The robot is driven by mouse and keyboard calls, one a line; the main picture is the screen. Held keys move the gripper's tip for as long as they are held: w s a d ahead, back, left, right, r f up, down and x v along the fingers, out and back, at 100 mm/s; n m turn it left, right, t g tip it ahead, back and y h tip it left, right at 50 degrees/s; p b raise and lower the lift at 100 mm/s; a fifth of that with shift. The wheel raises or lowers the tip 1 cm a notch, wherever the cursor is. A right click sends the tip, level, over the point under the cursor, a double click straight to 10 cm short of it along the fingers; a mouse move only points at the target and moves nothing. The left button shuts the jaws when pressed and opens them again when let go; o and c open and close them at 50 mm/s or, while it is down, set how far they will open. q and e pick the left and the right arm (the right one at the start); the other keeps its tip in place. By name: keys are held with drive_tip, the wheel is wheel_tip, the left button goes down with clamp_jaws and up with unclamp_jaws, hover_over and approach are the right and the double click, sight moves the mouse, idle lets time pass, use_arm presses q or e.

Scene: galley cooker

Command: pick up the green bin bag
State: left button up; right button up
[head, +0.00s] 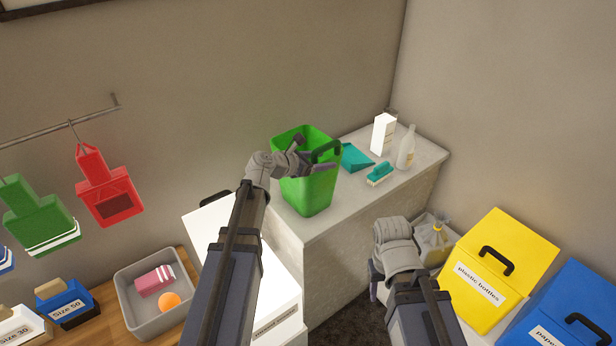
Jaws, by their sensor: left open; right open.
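A green tapered, open-topped container (310,195) stands upright on the pale counter; I cannot tell whether it is the bin bag itself or a bin with a bag in it. A dark handle (326,151) shows at its right rim. My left gripper (314,156) is open in front of the container's upper part, with its fingers across the rim. I cannot tell whether they touch it. The gripper hides part of the rim and inside. My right gripper (375,283) is open and empty, low in front of the counter, left of the yellow bin.
A teal dustpan (355,158), teal brush (380,174), white carton (383,133) and pale bottle (405,148) stand right on the counter (350,205). A yellow bin (507,262) and blue bin (575,305) are at right. A grey tray (140,312) is at lower left.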

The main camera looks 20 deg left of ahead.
use_arm(q)
drive_tip(key=shift+w+d+f, duration=0.3)
drive_tip(key=shift+w+d, duration=0.05)
drive_tip(key=shift+w, duration=0.2)
drive_tip(key=shift+c, duration=0.2)
clamp_jaws()
idle(0.9)
